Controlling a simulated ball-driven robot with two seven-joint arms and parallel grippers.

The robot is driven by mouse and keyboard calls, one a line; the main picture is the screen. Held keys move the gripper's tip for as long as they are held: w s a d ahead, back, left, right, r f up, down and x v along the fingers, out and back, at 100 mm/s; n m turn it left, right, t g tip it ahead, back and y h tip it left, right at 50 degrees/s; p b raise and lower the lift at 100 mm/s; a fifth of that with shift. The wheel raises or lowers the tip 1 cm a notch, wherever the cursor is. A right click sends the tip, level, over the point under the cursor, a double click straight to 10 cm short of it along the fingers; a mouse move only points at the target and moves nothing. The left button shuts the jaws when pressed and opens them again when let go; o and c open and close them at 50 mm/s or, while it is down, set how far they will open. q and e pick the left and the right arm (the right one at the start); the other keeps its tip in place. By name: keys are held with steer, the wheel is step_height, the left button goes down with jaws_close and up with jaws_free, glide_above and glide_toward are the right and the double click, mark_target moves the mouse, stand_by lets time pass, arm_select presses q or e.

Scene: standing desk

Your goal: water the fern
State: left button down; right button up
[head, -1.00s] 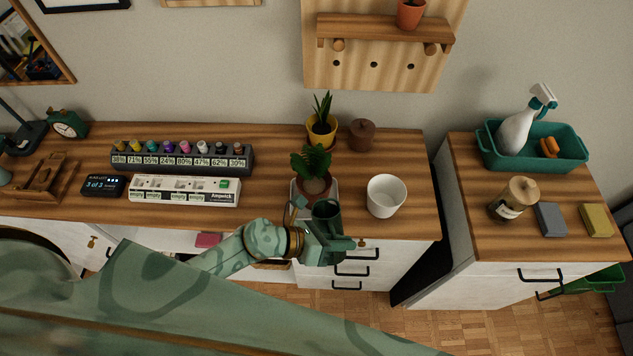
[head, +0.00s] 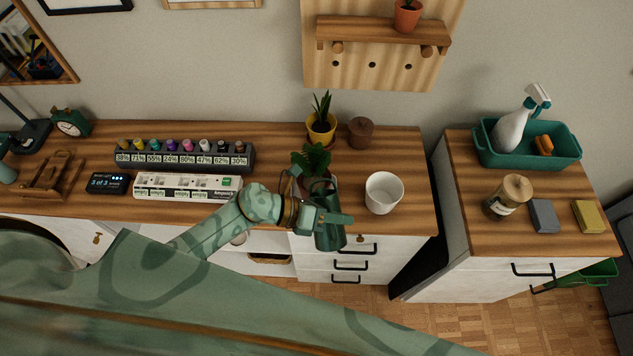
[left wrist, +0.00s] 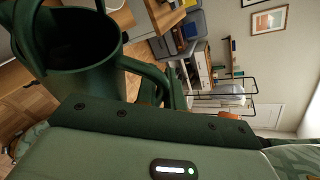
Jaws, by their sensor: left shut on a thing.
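A leafy green plant (head: 313,158) stands in a terracotta pot on the desk, behind my left gripper, which partly hides the pot. I cannot tell for sure that it is the fern. My left gripper (head: 322,216) is shut on a dark green watering can (head: 329,238), held at the desk's front edge beside the pot. The can looks tilted, with its spout side toward the plant; no water shows. In the left wrist view the can (left wrist: 85,75) fills the upper left, with its round opening and handle visible. My right gripper is not in view.
A spiky plant in a yellow pot (head: 321,133) and a brown lidded jar (head: 361,132) stand behind. A white pot (head: 384,193) is close to the right. A power strip (head: 187,187) and a bottle rack (head: 184,155) lie left. Another potted plant (head: 407,15) sits on the shelf.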

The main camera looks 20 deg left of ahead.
mark_target(336, 202)
arm_select(q)
steer(key=shift+w+a+r+n+g+h, duration=0.15)
steer(key=shift+w+r+n, duration=0.1)
steer(key=shift+r, duration=0.2)
steer(key=shift+w+a+r+n+g+h, duration=0.15)
steer(key=shift+w+r+n, duration=0.1)
steer(key=shift+r, duration=0.15)
steer(key=shift+w+a+r, duration=0.1)
steer(key=shift+w+r, duration=0.05)
steer(key=shift+w+a, duration=0.15)
steer(key=shift+w, duration=0.05)
steer(key=shift+w+a+r, duration=0.1)
steer(key=shift+w+a, duration=0.05)
steer(key=shift+w, duration=0.15)
stand_by(0.4)
steer(key=shift+w+a+r+n+p, duration=0.2)
steer(key=shift+w+r+n+p, duration=0.15)
steer(key=shift+n, duration=0.15)
stand_by(1.8)
